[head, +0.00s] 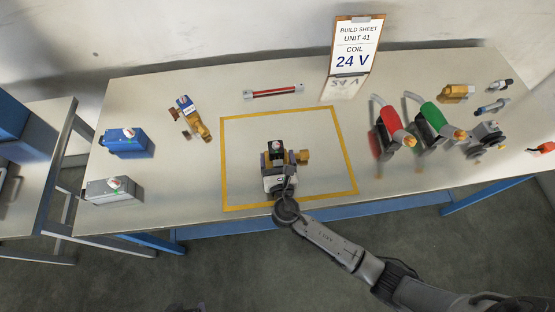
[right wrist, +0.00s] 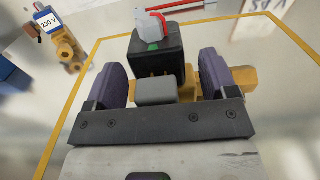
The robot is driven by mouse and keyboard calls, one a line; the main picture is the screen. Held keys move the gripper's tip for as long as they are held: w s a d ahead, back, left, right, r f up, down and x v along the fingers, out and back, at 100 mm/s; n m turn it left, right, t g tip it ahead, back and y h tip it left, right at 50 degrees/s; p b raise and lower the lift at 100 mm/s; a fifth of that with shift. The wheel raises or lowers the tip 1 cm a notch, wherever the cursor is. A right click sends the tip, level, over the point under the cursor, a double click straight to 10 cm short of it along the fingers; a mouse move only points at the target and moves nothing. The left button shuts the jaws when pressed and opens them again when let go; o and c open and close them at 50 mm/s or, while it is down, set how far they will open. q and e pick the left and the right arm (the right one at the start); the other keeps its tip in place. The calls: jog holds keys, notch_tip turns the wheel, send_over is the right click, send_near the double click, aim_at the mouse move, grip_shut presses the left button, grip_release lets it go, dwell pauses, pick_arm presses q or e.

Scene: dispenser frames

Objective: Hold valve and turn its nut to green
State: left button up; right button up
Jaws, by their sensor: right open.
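The valve stands inside the yellow outline, with a black coil block (head: 276,149) on top and a brass body (head: 302,157) showing at the right. A small light-coloured nut (right wrist: 150,24) with red on it sits on the black block, and a green mark (right wrist: 153,46) shows on the block beside it. My right gripper (head: 278,161) is at the valve from the front. In the right wrist view its two purple-padded fingers (right wrist: 160,80) stand apart on either side of the valve, with gaps visible. My left gripper is not in view.
A valve with a 230 V label (head: 193,117) lies left of the yellow outline (head: 347,160). Blue (head: 124,143) and grey (head: 110,190) boxes stand at the left. Red-handled (head: 392,122) and green-handled (head: 437,120) tools stand right. A build sheet (head: 356,48) reading coil 24 V stands behind.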

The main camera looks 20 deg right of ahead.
jog(key=c, duration=1.3)
jog(key=shift+c, duration=0.2)
